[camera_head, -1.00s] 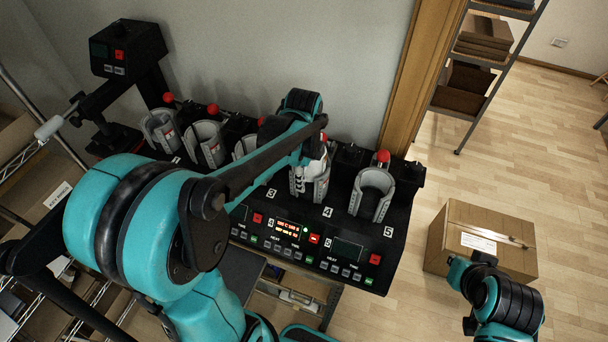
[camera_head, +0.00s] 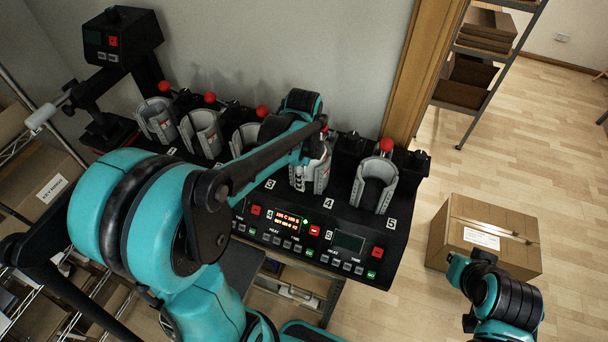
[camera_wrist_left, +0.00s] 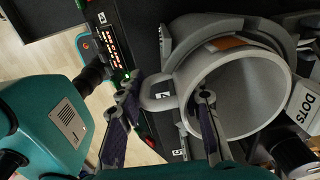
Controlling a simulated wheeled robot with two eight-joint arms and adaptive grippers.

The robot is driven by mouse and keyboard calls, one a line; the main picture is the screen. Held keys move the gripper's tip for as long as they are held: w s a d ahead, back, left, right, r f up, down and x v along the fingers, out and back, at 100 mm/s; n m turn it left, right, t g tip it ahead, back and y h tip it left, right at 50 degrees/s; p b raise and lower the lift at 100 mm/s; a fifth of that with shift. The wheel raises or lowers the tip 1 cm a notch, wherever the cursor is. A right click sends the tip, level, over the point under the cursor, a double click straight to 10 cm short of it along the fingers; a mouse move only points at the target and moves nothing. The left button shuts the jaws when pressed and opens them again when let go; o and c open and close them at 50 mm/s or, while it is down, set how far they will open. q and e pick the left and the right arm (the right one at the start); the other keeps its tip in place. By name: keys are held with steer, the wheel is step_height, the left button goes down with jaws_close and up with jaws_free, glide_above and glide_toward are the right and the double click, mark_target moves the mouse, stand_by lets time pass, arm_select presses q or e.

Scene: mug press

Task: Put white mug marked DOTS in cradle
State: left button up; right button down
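The white mug (camera_wrist_left: 240,88) sits within a grey curved cradle (camera_wrist_left: 205,35) in the left wrist view, its open mouth toward the camera. Its handle (camera_wrist_left: 160,95) points left. A white patch lettered DOTS (camera_wrist_left: 302,103) shows at the right, beside the mug. My left gripper (camera_wrist_left: 168,100) is open, one finger on each side of the handle; I see no firm grip. In the head view my left gripper (camera_head: 312,150) is at the cradle numbered 4 (camera_head: 319,176), and my arm hides much of the mug.
Cradle 5 (camera_head: 373,185) stands empty to the right. More grey cradles (camera_head: 203,133) with red-knobbed levers run to the left. The front panel has a lit display (camera_head: 288,221) and buttons. A cardboard box (camera_head: 484,237) lies on the floor at right.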

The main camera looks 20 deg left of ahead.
arm_select(q)
steer(key=o, duration=0.5)
steer(key=shift+r, duration=0.1)
step_height(320, 180, up, 12)
steer(key=shift+s+f, duration=0.1)
steer(key=shift+s, duration=0.05)
stand_by(0.6)
